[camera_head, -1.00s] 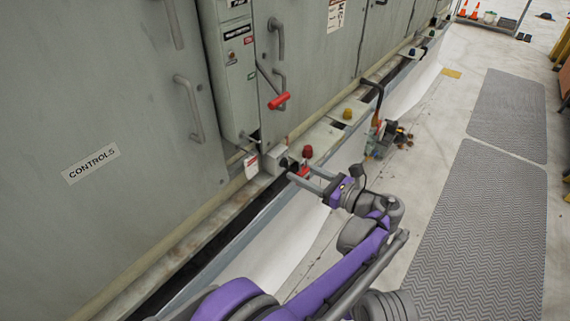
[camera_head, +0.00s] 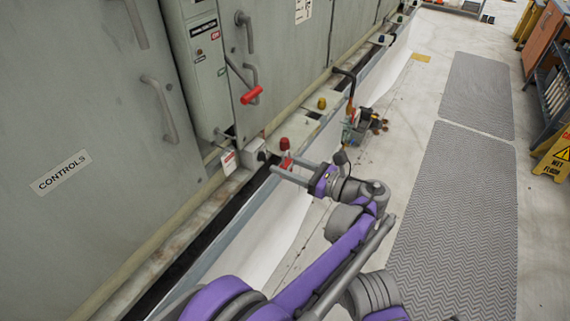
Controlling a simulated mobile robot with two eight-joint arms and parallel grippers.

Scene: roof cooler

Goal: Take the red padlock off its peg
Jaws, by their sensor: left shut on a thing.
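A red knob (camera_head: 284,143) on a pale block stands just behind the fingers. My right gripper is not in view.
Grey cabinets with a red-gripped lever (camera_head: 252,95) line the left. A yellow knob (camera_head: 321,103) and a bent dark pipe (camera_head: 350,84) stand further along the ledge. Grey mats (camera_head: 455,220) cover the floor at right; a yellow wet-floor sign (camera_head: 556,158) stands at the edge.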

